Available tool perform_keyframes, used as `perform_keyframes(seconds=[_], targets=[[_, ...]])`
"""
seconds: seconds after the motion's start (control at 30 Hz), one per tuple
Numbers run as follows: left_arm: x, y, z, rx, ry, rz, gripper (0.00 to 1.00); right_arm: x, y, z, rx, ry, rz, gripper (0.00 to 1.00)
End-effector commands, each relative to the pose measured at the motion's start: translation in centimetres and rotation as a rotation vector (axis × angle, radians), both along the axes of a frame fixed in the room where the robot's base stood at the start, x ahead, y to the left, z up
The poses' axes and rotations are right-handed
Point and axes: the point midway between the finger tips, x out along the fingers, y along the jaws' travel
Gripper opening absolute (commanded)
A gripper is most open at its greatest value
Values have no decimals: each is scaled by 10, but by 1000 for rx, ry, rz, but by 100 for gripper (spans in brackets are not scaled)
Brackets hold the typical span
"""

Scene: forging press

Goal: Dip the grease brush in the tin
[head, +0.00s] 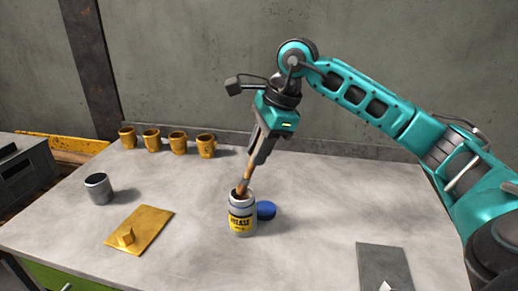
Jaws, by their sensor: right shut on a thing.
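The grease tin (242,222) is a grey can with a yellow label, standing upright near the middle of the table. The grease brush (246,176) has a brown wooden handle and is tilted. Its lower end is inside the tin's open mouth, so its bristles are mostly hidden. My right gripper (253,157) is shut on the upper part of the brush handle, above the tin. A blue lid (266,210) lies on the table just right of the tin. My left gripper is not in view.
Several yellow mugs (178,142) stand in a row at the back left. A grey cup (98,188) and a yellow plate with a small block (148,222) are on the left. A dark grey plate (384,262) lies at the front right. The table's right middle is clear.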

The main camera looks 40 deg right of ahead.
Motion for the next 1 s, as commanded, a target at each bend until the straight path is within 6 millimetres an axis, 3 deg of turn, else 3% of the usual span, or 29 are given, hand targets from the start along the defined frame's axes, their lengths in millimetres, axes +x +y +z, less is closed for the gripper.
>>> perform_keyframes(seconds=[0.5,1.0], targets=[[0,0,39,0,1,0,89,0,0,46,1,-2,0,0],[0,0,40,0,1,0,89,0,0,49,1,-2,0,0]])
